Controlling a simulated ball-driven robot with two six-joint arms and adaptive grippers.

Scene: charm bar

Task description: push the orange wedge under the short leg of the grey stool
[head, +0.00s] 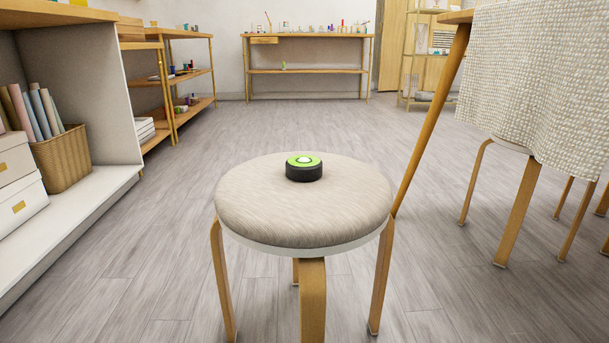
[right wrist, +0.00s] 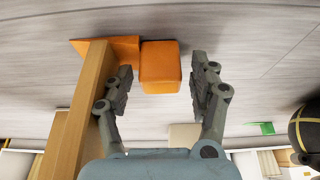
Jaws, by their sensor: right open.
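The stool (head: 300,215) stands upright in the head view with a round beige cushion. A black disc with a green top (head: 304,168) rests on the cushion. In the right wrist view a wooden leg (right wrist: 72,120) runs along the left. The orange wedge (right wrist: 122,47) lies at the leg's end, partly hidden by it; I cannot tell how far under it reaches. An orange block-shaped part (right wrist: 160,68) adjoins it; I cannot tell if they are one piece. My right gripper (right wrist: 161,72) is open, its fingers either side of this part, with small gaps. My left gripper is out of view.
A white shelf unit (head: 85,205) stands at the left. A table with a woven cloth (head: 540,75) and more stools are at the right. A long wooden table (head: 307,71) stands at the back. Grey floor (head: 140,235) is clear around the stool.

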